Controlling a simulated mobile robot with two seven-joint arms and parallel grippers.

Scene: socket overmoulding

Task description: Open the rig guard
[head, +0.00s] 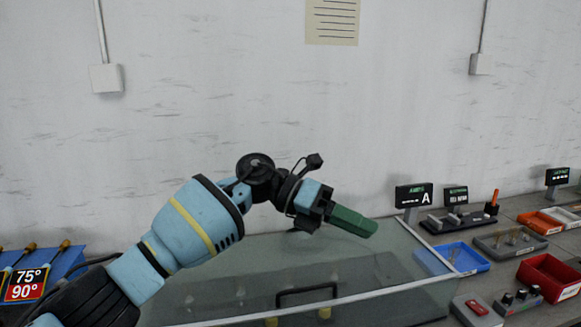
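The rig guard (380,291) is a clear panel with a pale frame, at the bottom middle of the head view. A black handle (306,289) shows near its front edge, at the bottom of the picture. My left gripper (354,222) has dark green fingers and is above the rear part of the panel, up and to the right of the handle, apart from it. The fingers look like one block from this side, so their opening cannot be told. I see nothing held in them. My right gripper is not in view.
At the right are a blue tray (462,258), a grey tray (510,241), a red bin (548,277) and a small box with a red button (476,308). Display signs (413,195) stand behind them. A blue rack with tools (62,262) is at the left.

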